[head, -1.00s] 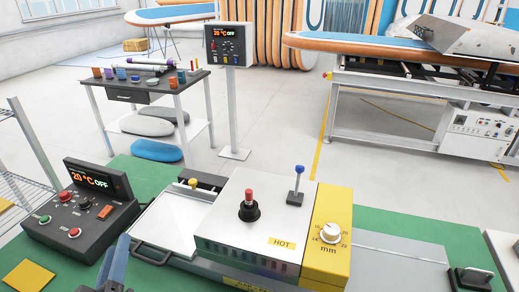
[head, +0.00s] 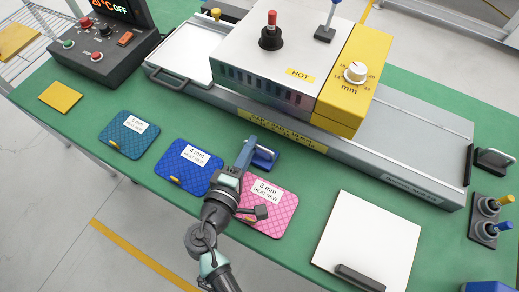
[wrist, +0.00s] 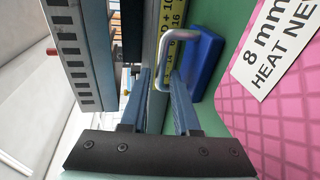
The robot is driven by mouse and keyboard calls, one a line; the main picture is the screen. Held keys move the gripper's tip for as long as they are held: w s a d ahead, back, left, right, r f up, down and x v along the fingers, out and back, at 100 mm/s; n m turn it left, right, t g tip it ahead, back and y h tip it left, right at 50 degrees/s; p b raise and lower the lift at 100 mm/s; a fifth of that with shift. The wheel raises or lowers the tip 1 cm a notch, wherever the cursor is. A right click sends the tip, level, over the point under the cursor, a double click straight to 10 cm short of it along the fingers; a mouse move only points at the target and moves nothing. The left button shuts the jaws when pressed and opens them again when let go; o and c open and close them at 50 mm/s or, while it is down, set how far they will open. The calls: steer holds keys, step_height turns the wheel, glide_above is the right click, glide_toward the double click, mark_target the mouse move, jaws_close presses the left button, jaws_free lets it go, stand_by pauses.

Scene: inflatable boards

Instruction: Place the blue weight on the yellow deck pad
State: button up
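The blue weight (head: 264,158), a block with a grey loop handle, stands on the green table between the press and the pink pad. In the wrist view the weight (wrist: 205,62) lies just past my fingertips. My gripper (head: 248,145) is beside it; in the wrist view my gripper (wrist: 161,75) is open, fingers apart, with part of the handle showing between or just beyond the tips. I cannot tell whether they touch it. A small plain yellow square pad (head: 60,97) lies flat at the table's left, with nothing on it.
Teal (head: 129,134), blue (head: 188,166) and pink (head: 270,205) pads lie along the front. The press (head: 270,60), marked HOT, and its grey rail stand behind. A control box (head: 100,40) is behind the yellow pad. A white board (head: 368,240) lies at right.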

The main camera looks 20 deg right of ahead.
steer(key=shift+s+d+p+x, duration=0.1)
steer(key=shift+s+p+x, duration=0.05)
steer(key=shift+x, duration=1.2)
steer(key=shift+s+d+p+x, duration=0.1)
steer(key=shift+d+p+x, duration=0.05)
steer(key=shift+x, duration=1.15)
jaws_close()
